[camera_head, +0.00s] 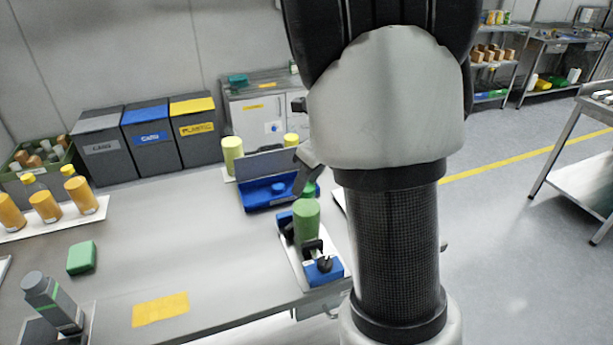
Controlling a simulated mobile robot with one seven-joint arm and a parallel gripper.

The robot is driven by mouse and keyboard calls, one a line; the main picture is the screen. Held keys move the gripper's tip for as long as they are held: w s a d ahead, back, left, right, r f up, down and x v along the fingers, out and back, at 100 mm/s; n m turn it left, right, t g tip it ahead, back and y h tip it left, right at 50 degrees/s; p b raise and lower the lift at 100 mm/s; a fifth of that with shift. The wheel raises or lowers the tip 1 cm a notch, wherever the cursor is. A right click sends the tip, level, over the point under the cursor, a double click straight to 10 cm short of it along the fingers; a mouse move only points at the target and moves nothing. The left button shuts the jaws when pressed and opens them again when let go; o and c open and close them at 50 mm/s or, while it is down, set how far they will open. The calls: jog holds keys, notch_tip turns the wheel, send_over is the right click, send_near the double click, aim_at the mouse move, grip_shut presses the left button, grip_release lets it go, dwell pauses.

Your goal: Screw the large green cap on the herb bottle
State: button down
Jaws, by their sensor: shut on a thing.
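The green herb bottle (306,222) stands upright in a blue and black clamp fixture (325,270) near the right end of the table. My gripper (307,182) is just above the bottle's top, partly hidden behind my own arm. It is shut on the darker green cap (309,190), of which only a small part shows. The cap is at the top of the bottle; whether it is seated on the neck or slightly apart cannot be told.
A blue tray (257,201) lies behind the bottle, with light green bottles (232,156) beyond it. Orange bottles (45,206) stand at left. A green block (82,257), a grey bottle (52,302) and a yellow patch (160,309) are in front. The table middle is clear.

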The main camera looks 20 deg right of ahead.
jog(key=shift+m+h+p, duration=0.7)
jog(key=shift+m+p, duration=1)
jog(key=shift+p, duration=0.8)
jog(key=shift+m+h+p, duration=0.6)
jog(key=shift+m+p, duration=1.2)
jog(key=shift+p, duration=0.85)
jog(key=shift+a+f+m+h, duration=0.15)
jog(key=shift+m+h, duration=0.35)
jog(key=shift+m, duration=0.6)
jog(key=m+h, duration=0.1)
jog(key=m, duration=0.3)
jog(key=shift+d, duration=0.2)
jog(key=c, duration=1.2)
grip_release()
